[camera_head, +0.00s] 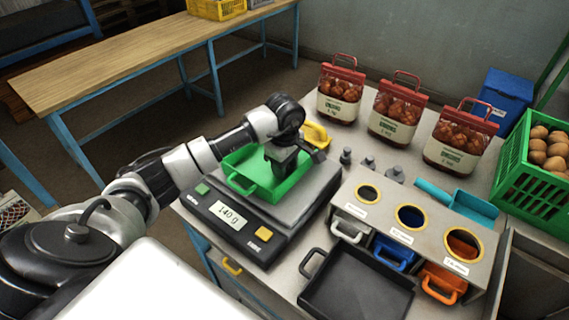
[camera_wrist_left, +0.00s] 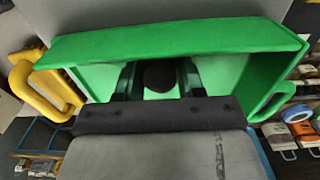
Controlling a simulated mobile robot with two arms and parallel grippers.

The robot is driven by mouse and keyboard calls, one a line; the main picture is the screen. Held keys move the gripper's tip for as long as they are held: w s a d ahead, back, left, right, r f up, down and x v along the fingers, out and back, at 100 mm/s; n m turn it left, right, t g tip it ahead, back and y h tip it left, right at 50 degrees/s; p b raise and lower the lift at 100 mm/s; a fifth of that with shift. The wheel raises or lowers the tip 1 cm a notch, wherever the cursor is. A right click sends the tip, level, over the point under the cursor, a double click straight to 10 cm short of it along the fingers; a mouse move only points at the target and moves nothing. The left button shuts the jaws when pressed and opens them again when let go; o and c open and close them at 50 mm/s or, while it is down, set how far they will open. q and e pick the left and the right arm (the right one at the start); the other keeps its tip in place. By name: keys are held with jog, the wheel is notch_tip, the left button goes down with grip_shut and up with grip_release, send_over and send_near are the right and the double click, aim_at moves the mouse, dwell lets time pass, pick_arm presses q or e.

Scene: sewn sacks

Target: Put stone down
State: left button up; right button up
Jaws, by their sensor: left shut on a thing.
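My left gripper (camera_head: 284,160) reaches down into the green tray (camera_head: 240,184) that stands on the scale (camera_head: 228,216). In the left wrist view its two fingers are shut on a small dark, roundish stone (camera_wrist_left: 159,76), inside the green tray (camera_wrist_left: 180,42). The gripper hides the stone in the head view. I cannot tell whether the stone touches the tray floor. The scale display (camera_head: 231,215) reads 140 g. My right gripper is not in view.
Right of the scale are several small grey weights (camera_head: 368,163), a sorting box (camera_head: 392,210) with three round holes, and a black tray (camera_head: 356,288). Behind stand three sacks (camera_head: 398,108) and a green crate (camera_head: 528,172). A yellow handled item (camera_head: 317,135) is close behind the gripper.

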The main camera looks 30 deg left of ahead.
pick_arm(q)
jog(key=o, duration=0.9)
jog(key=shift+r, duration=0.3)
jog(key=shift+r+b, duration=1.5)
jog(key=shift+r, duration=4.3)
